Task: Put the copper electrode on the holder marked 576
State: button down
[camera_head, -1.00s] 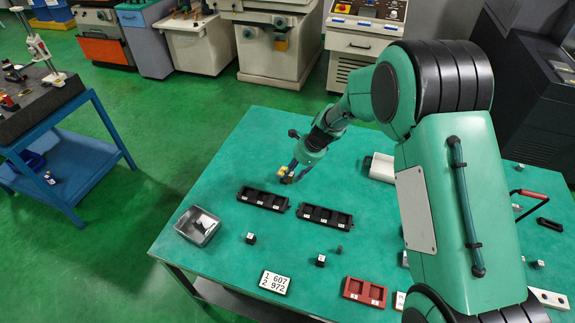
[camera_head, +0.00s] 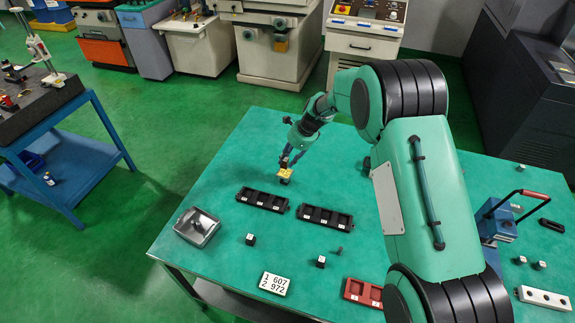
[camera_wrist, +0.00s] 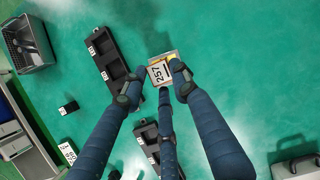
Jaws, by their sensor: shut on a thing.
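My gripper (camera_head: 285,166) is shut on a small block (camera_head: 285,172) with yellow sides and a dark lower part. It is above the table beyond the left black tray. In the wrist view the block (camera_wrist: 161,71) sits between the fingertips (camera_wrist: 158,88) and has a pale labelled face that seems to read 257. Two black trays with several labelled pockets stand on the table, one left (camera_head: 262,199) and one right (camera_head: 325,217). Their labels are too small to read, so I cannot tell which thing is marked 576. I cannot tell whether the block touches the table.
A grey bin (camera_head: 197,227) is at the left edge. Small black blocks (camera_head: 250,239) (camera_head: 320,262), a grey peg (camera_head: 339,252), a number card (camera_head: 274,283) and a red tray (camera_head: 362,292) lie nearer. A blue device with a red handle (camera_head: 497,222) stands right.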

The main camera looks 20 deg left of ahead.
aim_at(288, 164)
jog(key=shift+f+b, duration=0.35)
jog(key=shift+f, duration=1.4)
jog(key=shift+f, duration=0.1)
jog(key=c, duration=1.3)
grip_release()
jog(key=shift+c, duration=0.2)
jog(key=p+v, duration=0.1)
jog(key=v, duration=1.1)
jog(key=shift+p, duration=0.4)
